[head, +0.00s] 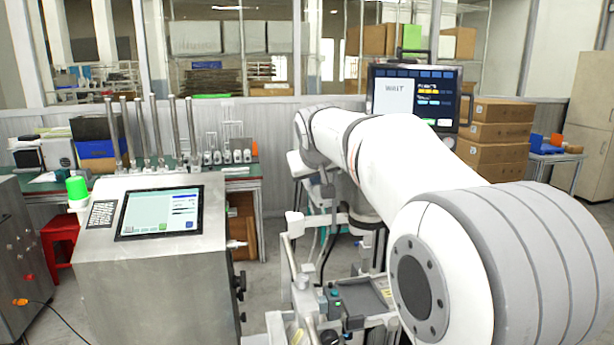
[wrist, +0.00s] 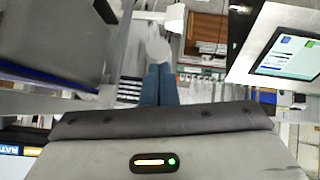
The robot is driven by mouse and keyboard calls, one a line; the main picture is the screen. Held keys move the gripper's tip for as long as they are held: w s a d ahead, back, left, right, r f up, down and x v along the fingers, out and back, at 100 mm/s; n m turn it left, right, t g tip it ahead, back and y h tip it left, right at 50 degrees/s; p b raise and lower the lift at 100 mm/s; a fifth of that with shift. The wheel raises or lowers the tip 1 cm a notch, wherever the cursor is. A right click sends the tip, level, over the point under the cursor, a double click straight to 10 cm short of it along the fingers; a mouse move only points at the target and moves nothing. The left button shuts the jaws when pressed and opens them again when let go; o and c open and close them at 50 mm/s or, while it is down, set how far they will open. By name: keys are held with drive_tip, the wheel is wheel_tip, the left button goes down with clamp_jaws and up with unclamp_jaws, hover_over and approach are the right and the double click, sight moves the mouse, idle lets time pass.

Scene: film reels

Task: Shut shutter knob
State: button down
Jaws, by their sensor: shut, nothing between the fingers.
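My gripper (wrist: 159,68) shows in the wrist view as two blue-grey fingers side by side, shut and empty. A pale rounded shape (wrist: 158,46) lies just past the fingertips; I cannot tell what it is or whether they touch it. In the head view, the gripper cannot be made out among the arm and stand parts. I cannot identify the shutter knob with certainty. Small dark knobs (head: 241,283) stick out from the right side of the steel cabinet (head: 150,275), below a metal fitting (head: 236,244).
The cabinet carries a tilted touchscreen (head: 160,212), also in the wrist view (wrist: 288,56), and a green lamp (head: 77,188). A frame with hoses stands below my arm. A monitor (head: 413,96) is behind it. Boxes (head: 497,132) are stacked at the right. Some floor is clear between cabinet and frame.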

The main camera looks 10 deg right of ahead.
drive_tip(key=shift+f, duration=0.4)
drive_tip(key=shift+r, duration=0.1)
